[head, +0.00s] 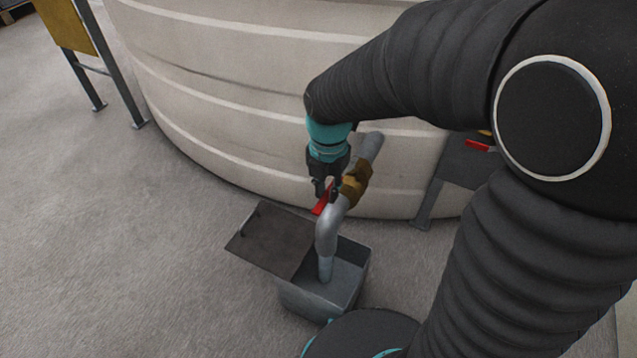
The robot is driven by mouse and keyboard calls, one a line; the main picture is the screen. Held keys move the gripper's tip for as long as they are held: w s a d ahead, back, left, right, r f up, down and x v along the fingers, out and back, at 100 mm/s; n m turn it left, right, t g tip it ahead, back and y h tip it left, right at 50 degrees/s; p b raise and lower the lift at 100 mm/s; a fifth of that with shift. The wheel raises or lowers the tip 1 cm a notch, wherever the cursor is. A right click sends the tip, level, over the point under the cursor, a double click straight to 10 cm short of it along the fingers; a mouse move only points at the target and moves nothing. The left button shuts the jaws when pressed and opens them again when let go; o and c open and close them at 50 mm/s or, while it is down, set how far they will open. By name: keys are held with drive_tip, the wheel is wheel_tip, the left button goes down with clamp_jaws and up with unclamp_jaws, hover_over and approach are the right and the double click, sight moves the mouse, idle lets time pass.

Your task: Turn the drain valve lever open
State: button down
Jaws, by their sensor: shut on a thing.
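The drain valve (356,182) is a brass body on a grey pipe that comes from the large pale tank. Its red lever (321,207) points down and to the left from the valve. My gripper (326,192) reaches down beside the valve and is shut on the lever. The fingertips are small and dark here, so the exact grip on the lever is hard to make out. The grey pipe (326,240) bends down below the valve into an open metal box.
The metal box (318,303) stands on the floor with its dark lid (270,241) open to the left. The large ribbed tank (230,110) curves behind. Another red handle (477,145) shows at right, partly behind my arm.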

drive_tip(key=shift+s+d+n, duration=0.1)
drive_tip(key=shift+d+n, duration=0.15)
drive_tip(key=shift+n, duration=0.05)
drive_tip(key=c, duration=1.1)
unclamp_jaws()
drive_tip(key=shift+d, duration=0.1)
drive_tip(key=shift+o, duration=0.2)
drive_tip(key=shift+r, duration=0.1)
drive_tip(key=shift+r, duration=0.3)
wheel_tip(320, 180, up, 11)
drive_tip(key=shift+r, duration=0.1)
